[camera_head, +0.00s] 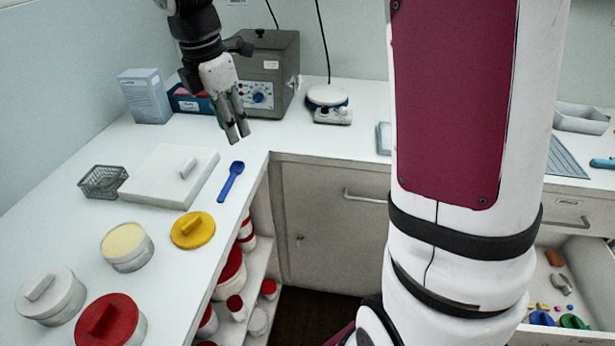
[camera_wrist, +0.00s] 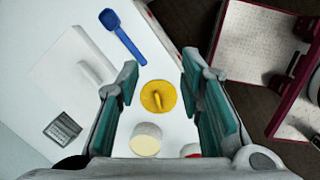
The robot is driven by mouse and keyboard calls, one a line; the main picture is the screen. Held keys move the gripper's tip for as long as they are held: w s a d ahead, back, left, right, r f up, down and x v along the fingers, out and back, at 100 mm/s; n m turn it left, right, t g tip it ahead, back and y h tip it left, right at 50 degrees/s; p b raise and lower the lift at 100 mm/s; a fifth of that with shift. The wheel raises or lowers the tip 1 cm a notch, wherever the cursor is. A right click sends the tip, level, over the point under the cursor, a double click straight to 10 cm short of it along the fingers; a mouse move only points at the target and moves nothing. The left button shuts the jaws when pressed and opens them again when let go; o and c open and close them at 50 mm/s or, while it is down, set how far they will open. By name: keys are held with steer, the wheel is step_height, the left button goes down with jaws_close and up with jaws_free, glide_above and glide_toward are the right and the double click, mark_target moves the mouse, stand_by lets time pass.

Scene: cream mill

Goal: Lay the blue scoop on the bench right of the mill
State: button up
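The blue scoop (camera_head: 231,181) lies flat on the white bench, near its inner edge and just right of the white slab; it also shows in the wrist view (camera_wrist: 122,35), upper left. My gripper (camera_head: 237,139) hangs above the bench behind the scoop, pointing down. In the wrist view my gripper (camera_wrist: 160,66) is open and empty, its teal pads wide apart. A grey box machine (camera_head: 270,72) with a dial panel stands at the back, partly behind my arm. I cannot tell whether it is the mill. The yellow lid (camera_wrist: 158,97) shows between my fingers, below them.
A white slab (camera_head: 165,178), wire basket (camera_head: 103,182), open cream jar (camera_head: 127,247), white lidded jar (camera_head: 50,296) and red-lidded jar (camera_head: 108,320) occupy the left bench. A small round device (camera_head: 327,101) stands at the back. The open drawer (camera_head: 570,285) juts out at right.

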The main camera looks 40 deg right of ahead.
steer(key=s+r+m+t, duration=0.2)
steer(key=s+m, duration=0.8)
steer(key=s, duration=0.2)
steer(key=s+r+m+t+y, duration=0.1)
steer(key=s+m, duration=0.8)
steer(key=s, duration=0.4)
steer(key=shift+s+d+r+m+t+y, duration=0.3)
steer(key=shift+d+r+m+t, duration=0.05)
steer(key=shift+r+m+t, duration=0.05)
steer(key=shift+d, duration=0.1)
